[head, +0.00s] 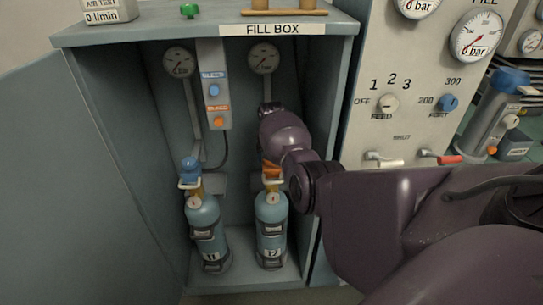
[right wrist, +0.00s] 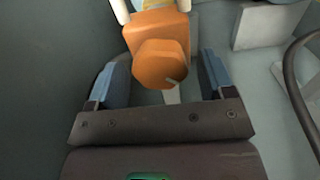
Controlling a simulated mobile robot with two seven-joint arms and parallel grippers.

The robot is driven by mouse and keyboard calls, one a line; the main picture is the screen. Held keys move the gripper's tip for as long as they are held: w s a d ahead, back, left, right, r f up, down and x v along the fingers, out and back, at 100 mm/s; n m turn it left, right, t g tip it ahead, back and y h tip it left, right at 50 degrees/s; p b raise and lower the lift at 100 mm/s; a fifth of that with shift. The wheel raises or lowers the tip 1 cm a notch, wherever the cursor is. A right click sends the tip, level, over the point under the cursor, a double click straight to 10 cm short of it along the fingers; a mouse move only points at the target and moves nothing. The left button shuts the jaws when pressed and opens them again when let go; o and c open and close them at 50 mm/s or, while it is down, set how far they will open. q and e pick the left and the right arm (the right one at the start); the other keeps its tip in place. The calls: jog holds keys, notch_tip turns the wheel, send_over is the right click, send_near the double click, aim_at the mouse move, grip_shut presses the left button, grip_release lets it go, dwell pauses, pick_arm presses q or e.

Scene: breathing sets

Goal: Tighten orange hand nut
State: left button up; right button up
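The orange hand nut (head: 271,170) sits on top of the right-hand blue cylinder (head: 272,232), marked 12, inside the fill box. In the right wrist view the nut (right wrist: 160,64) is an orange block with a rounded, many-sided knob facing the camera. My right gripper (right wrist: 161,72) is open, with one blue-grey finger on each side of the knob and gaps between. In the head view my right arm reaches into the box from the right, and its wrist hides the gripper fingers. My left gripper is not in view.
A second cylinder (head: 207,232), marked 11, with a blue hand nut (head: 190,163), stands to the left. A switch box (head: 214,85) hangs between two gauges above. The box walls are close on both sides. A control panel (head: 421,80) stands to the right.

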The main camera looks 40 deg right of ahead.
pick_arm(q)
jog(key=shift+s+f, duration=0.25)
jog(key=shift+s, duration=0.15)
pick_arm(e)
jog(key=c, duration=0.8)
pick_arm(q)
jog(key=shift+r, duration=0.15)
pick_arm(e)
jog(key=shift+o, duration=0.2)
